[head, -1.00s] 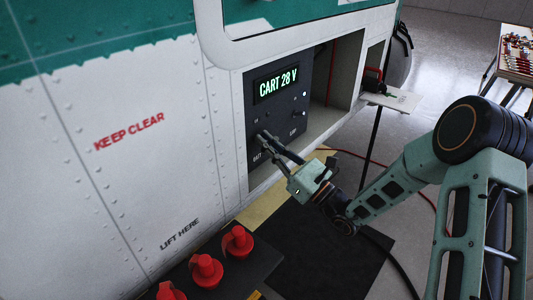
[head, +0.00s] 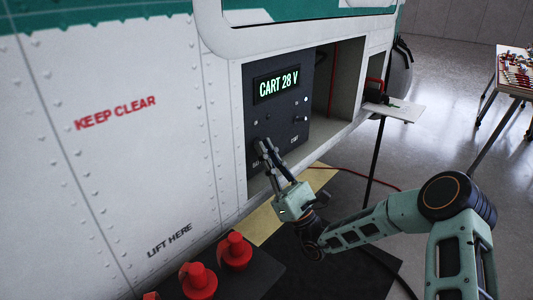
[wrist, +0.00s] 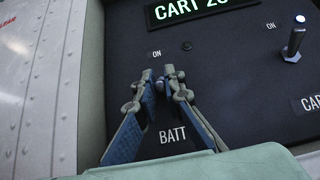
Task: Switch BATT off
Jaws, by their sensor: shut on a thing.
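The dark switch panel (head: 285,125) is set in the aircraft's side, and its display (head: 277,84) reads CART 28 V. My gripper (head: 262,143) is at the panel's lower left. In the wrist view, my gripper (wrist: 163,80) is shut on the BATT switch (wrist: 162,88), just above the BATT label. Only a small part of the switch shows between the fingertips, so its position is hard to tell. A small lamp (wrist: 186,45) beside the ON mark above it looks dark.
A small shelf (head: 394,111) and a table with small items (head: 513,68) are at the right.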

